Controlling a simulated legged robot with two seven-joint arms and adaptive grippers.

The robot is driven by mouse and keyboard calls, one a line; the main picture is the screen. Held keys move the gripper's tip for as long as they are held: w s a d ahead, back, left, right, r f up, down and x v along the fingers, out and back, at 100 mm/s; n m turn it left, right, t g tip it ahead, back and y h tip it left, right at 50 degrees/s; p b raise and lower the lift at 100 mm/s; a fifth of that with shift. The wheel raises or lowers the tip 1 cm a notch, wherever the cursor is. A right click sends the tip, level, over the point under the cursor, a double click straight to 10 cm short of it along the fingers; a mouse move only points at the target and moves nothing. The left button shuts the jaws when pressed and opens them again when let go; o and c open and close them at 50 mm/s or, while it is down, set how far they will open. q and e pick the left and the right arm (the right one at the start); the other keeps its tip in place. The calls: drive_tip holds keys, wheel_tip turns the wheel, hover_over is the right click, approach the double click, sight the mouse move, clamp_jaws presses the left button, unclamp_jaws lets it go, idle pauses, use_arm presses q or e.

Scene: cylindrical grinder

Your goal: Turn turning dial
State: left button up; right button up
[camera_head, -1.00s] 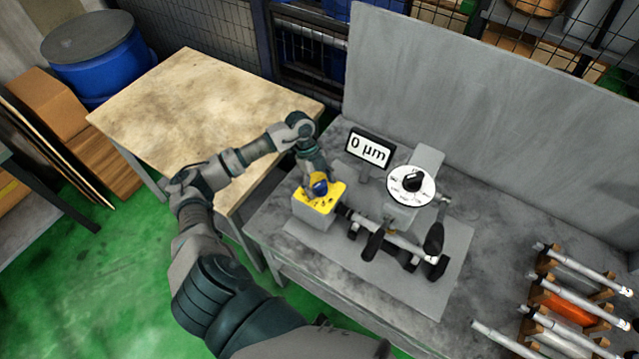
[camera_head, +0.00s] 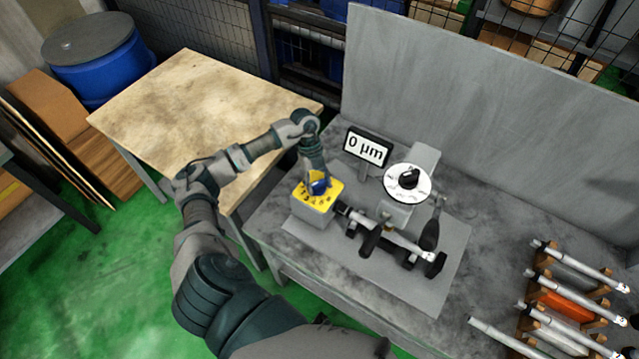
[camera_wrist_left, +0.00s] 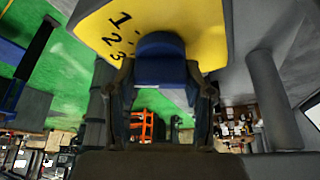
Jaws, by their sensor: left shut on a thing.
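The turning dial is a blue knob (camera_head: 320,186) on the yellow numbered face (camera_head: 322,201) of a grey box at the left end of the grinder. In the left wrist view the blue knob (camera_wrist_left: 161,60) sits between my fingers, with the numbers 1, 2 and 3 on the yellow plate (camera_wrist_left: 205,25) beside it. My left gripper (camera_head: 314,180) comes down from above and is shut on the knob; the wrist view shows its two fingers (camera_wrist_left: 160,100) on either side of it. My right gripper is not in view.
A display reading 0 µm (camera_head: 367,147) stands behind the box. A white round dial with a black knob (camera_head: 408,179) sits to its right. Several shafts lie on a wooden rack (camera_head: 545,300) at the right. A wooden table (camera_head: 200,100) stands at the left.

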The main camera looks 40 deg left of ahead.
use_arm(q)
drive_tip(key=m, duration=0.2)
drive_tip(key=m+g+y, duration=0.1)
drive_tip(key=m, duration=0.1)
drive_tip(key=shift+w+a+r, duration=0.1)
drive_tip(key=shift+a+r, duration=0.05)
drive_tip(key=shift+a, duration=0.05)
drive_tip(key=shift+m+g+y+b, duration=0.2)
drive_tip(key=shift+m+g+y, duration=0.15)
drive_tip(key=shift+m, duration=0.9)
drive_tip(key=shift+m+g+y+b, duration=0.15)
drive_tip(key=shift+m+g+y, duration=0.15)
drive_tip(key=shift+m, duration=0.95)
drive_tip(key=shift+r, duration=0.1)
drive_tip(key=o, duration=1.1)
drive_tip(key=shift+w, duration=0.1)
drive_tip(key=shift+a+f, duration=0.2)
drive_tip(key=shift+f, duration=0.1)
drive_tip(key=shift+w+r, duration=0.1)
drive_tip(key=shift+r, duration=0.4)
drive_tip(key=v, duration=1.1)
drive_tip(key=shift+w+f, duration=0.15)
drive_tip(key=shift+w, duration=0.15)
drive_tip(key=shift+s, duration=0.1)
